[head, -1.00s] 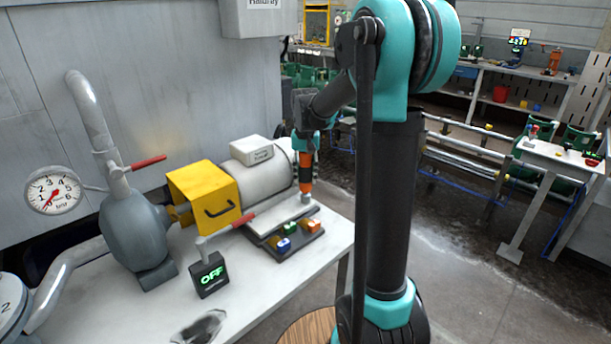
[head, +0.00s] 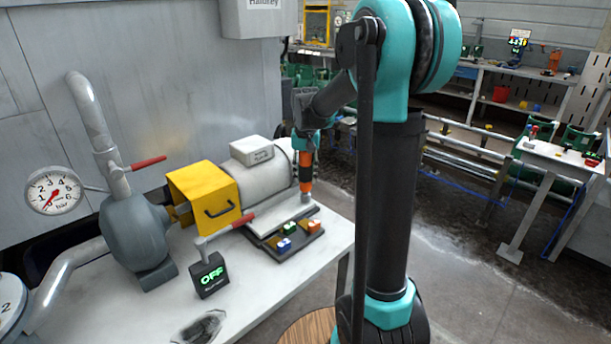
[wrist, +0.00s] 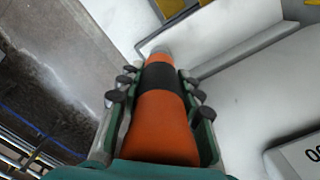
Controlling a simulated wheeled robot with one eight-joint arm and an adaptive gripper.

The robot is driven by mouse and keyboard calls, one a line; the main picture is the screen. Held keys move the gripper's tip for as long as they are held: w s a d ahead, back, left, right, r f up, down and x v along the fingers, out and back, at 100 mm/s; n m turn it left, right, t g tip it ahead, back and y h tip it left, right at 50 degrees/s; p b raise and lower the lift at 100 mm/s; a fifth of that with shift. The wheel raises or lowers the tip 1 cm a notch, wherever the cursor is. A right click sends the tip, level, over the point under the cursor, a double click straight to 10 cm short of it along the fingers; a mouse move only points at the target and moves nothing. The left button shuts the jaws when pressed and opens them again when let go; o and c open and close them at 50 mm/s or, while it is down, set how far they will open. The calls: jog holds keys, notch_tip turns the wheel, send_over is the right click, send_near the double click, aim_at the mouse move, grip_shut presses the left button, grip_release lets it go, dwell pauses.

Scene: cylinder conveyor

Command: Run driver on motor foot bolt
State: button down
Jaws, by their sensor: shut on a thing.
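My gripper (wrist: 155,110) is shut on the orange driver (wrist: 162,128), which has a black band and a grey tip. In the head view the driver (head: 306,172) hangs upright, its tip down at the right end of the motor's foot plate (head: 287,220). The foot bolt itself cannot be made out beneath the tip. The white motor (head: 262,182) lies on the bench behind the plate, joined at its left to a yellow coupling guard (head: 203,192) with a black handle.
A grey pump (head: 138,240) with a pipe and gauge (head: 53,192) stands at left. A red-handled lever (head: 230,228) and a black OFF box (head: 208,275) are in front. A dark tray with small coloured blocks (head: 285,244) sits before the motor. The bench's front right (head: 270,290) is clear.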

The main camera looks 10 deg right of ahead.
aim_at(305, 164)
jog(key=shift+r, duration=1.75)
jog(key=shift+r, duration=0.1)
